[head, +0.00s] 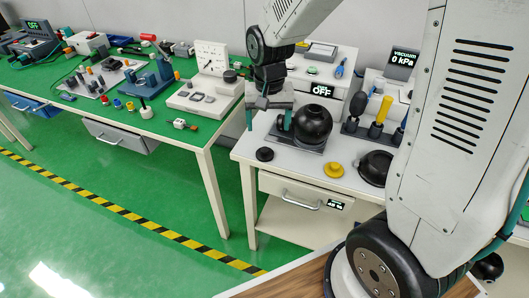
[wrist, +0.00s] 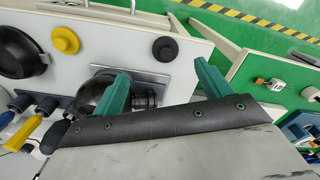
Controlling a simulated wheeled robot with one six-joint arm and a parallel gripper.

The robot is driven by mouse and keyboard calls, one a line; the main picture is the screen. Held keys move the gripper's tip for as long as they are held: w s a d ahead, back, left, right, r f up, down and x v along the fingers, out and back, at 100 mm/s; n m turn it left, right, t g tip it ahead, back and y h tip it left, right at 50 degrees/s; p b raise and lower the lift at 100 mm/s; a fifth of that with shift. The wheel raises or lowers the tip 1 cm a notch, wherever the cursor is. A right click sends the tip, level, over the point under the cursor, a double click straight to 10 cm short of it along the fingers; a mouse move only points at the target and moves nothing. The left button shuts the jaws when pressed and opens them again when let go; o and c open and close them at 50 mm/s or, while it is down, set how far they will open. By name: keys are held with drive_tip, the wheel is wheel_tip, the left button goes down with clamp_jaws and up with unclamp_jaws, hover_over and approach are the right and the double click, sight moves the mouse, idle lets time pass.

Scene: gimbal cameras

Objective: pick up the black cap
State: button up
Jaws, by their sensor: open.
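The black cap (head: 264,154) is a small round knobbed disc lying on the white table near its front left corner. It also shows in the wrist view (wrist: 165,48), ahead of the gap between my fingers. My gripper (head: 268,121) is open and empty, with its teal fingers pointing down above the table, behind the cap in the head view. The fingers also show in the wrist view (wrist: 162,75), apart from the cap. Nothing hides the cap.
A black sphere (head: 312,124) on a grey plate stands close beside my gripper. A yellow cap (head: 333,170) and a black bowl-like part (head: 375,167) lie to the right. A green-topped bench (head: 170,118) stands left across a gap.

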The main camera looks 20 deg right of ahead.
hover_over(265, 149)
drive_tip(key=shift+m, duration=0.3)
drive_tip(key=f, duration=0.4)
drive_tip(key=shift+a, duration=0.3)
drive_tip(key=f, duration=0.8)
drive_tip(key=shift+d, duration=0.3)
drive_tip(key=shift+c, duration=0.4)
drive_tip(key=shift+r, duration=0.1)
drive_tip(key=c, duration=1)
